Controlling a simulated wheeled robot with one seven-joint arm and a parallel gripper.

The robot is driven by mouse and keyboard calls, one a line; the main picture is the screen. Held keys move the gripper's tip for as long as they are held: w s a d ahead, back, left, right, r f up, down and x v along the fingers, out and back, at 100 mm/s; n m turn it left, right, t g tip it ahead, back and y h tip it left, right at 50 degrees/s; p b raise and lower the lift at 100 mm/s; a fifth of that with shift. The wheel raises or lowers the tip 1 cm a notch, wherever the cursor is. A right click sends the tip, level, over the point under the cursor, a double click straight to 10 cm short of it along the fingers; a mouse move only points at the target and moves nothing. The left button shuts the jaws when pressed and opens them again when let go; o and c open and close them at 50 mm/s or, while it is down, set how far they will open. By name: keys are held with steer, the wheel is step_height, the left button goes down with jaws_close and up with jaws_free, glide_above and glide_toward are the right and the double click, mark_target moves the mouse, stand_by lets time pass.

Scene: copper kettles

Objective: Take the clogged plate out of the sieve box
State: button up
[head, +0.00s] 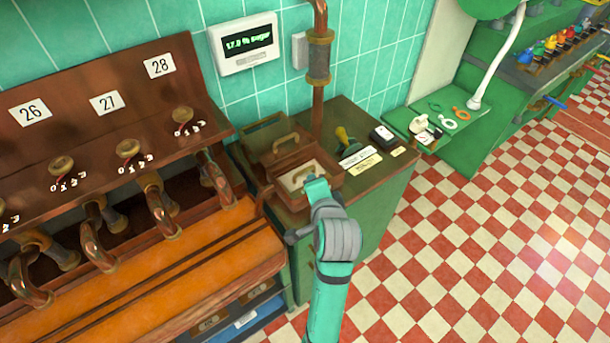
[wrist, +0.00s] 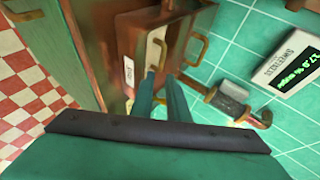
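The sieve box (head: 325,192) is a brown, copper-coloured box on the green cabinet, with its top open. The clogged plate (head: 297,178) is a pale plate with a brass handle, sitting inside the box; its pale face and handle also show in the wrist view (wrist: 155,48). My gripper (head: 312,181) reaches over the front of the box, close to the plate. In the wrist view its two teal fingers (wrist: 161,82) stand apart with a gap between them, pointing at the plate's handle. I cannot tell whether they touch the handle.
The box's lid (head: 278,140), with a brass handle, stands behind the opening. A vertical copper pipe (head: 318,100) rises behind it. A yellow-handled tool (head: 345,138) and a small black-and-white device (head: 383,136) lie on the cabinet (head: 385,178) to the right. Copper pipes (head: 215,175) are at left.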

mark_target(307, 169)
steer(key=x, duration=1)
steer(key=shift+w+a, duration=0.3)
steer(key=shift+w, duration=0.1)
steer(key=shift+c, duration=0.6)
jaws_close()
steer(key=shift+r, duration=0.15)
stand_by(0.5)
